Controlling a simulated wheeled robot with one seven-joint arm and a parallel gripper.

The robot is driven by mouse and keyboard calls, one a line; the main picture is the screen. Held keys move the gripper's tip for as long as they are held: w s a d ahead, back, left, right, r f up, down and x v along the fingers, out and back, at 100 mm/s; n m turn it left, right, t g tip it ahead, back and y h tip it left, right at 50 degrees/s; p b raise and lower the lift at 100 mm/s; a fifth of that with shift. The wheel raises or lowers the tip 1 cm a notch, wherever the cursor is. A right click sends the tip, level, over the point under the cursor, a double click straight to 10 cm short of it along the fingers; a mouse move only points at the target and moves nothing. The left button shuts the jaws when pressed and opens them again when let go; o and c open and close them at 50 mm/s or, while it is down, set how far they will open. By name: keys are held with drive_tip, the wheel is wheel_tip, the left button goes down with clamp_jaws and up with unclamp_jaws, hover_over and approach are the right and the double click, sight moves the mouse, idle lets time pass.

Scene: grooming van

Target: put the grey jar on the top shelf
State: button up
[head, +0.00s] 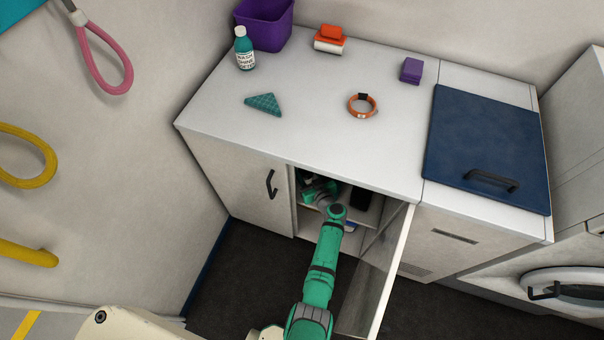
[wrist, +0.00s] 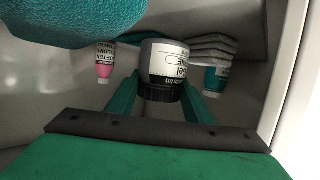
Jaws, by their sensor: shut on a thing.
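The grey jar (wrist: 164,55), with a dark label band and a black lid, is between the two fingers of my gripper (wrist: 160,100) in the wrist view. The fingers are shut on it near the lid. In the head view my gripper (head: 318,192) is inside the open cabinet, under the counter. The jar cannot be made out clearly there. Part of a cabinet shelf (head: 364,217) shows to the right of my arm. I cannot tell whether the jar touches a shelf.
The wrist view shows a pink bottle (wrist: 104,62), a teal bottle (wrist: 216,80), grey folded cloths (wrist: 213,46) and a textured teal thing (wrist: 75,20) close by. The open cabinet door (head: 385,275) stands right of my arm. The counter (head: 310,110) holds several small items.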

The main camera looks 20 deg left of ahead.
drive_tip(key=f, duration=0.3)
drive_tip(key=shift+a, duration=0.4)
drive_tip(key=shift+a+f, duration=0.2)
drive_tip(key=shift+a, duration=0.05)
drive_tip(key=o, duration=1.3)
drive_tip(key=shift+d, duration=0.1)
drive_tip(key=shift+o, duration=0.2)
drive_tip(key=shift+d, duration=0.15)
